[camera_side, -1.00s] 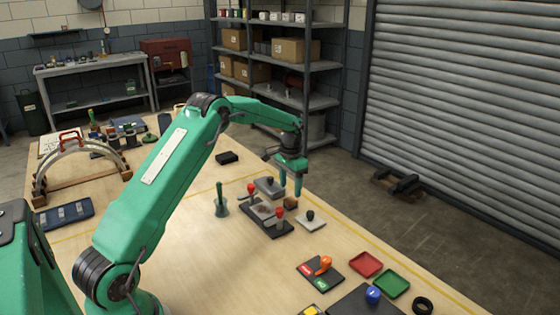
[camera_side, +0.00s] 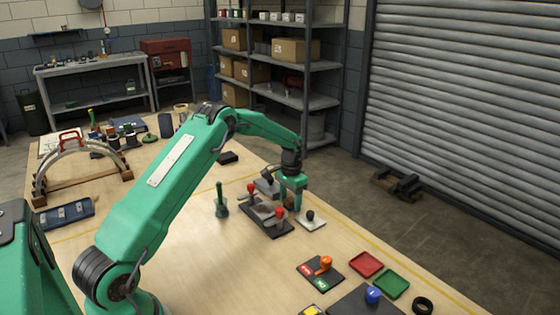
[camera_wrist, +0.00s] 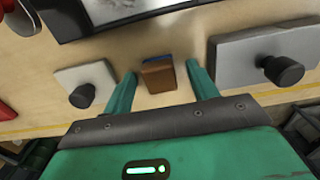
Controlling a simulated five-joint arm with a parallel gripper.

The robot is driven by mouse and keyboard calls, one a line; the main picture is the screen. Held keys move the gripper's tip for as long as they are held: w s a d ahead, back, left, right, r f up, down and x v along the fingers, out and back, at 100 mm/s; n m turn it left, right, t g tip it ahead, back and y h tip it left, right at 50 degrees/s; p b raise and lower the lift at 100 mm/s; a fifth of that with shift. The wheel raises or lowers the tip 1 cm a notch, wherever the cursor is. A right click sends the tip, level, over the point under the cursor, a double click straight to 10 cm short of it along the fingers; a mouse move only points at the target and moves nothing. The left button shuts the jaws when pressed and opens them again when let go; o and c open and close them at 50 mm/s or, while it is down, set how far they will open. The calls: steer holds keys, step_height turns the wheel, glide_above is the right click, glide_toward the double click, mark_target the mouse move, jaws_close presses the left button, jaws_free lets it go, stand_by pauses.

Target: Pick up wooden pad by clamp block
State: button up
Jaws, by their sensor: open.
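The wooden pad is a small brown block (camera_wrist: 158,78) with a blue strip along its far edge. It lies on the table beside the clamp block (camera_side: 267,222), a dark base with red-knobbed clamps, whose edge also shows at the top of the wrist view (camera_wrist: 78,24). My gripper (camera_wrist: 161,72) is open and points down, with one finger on each side of the pad. Gaps show between the fingers and the pad in the wrist view. In the side view my gripper (camera_side: 290,203) largely hides the pad.
A light plate with a black knob (camera_side: 311,221) lies close to the right of my gripper. A grey block with a black knob (camera_wrist: 232,61) lies on the other side. A green-handled tool (camera_side: 221,203) stands left of the clamp block. Table is clear toward the front left.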

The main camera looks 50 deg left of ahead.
mark_target(291, 201)
stand_by(0.3)
steer(key=c, duration=1)
steer(key=shift+r, duration=0.1)
steer(key=shift+c, duration=0.3)
steer(key=shift+r, duration=0.7)
steer(key=r, duration=0.3)
steer(key=shift+d, duration=0.4)
steer(key=s+d+r, duration=0.2)
steer(key=d+r, duration=0.4)
steer(key=d, duration=0.4)
steer(key=shift+d+r, duration=0.25)
steer(key=shift+d, duration=0.1)
steer(key=shift+o, duration=1.1)
steer(key=shift+c, duration=0.7)
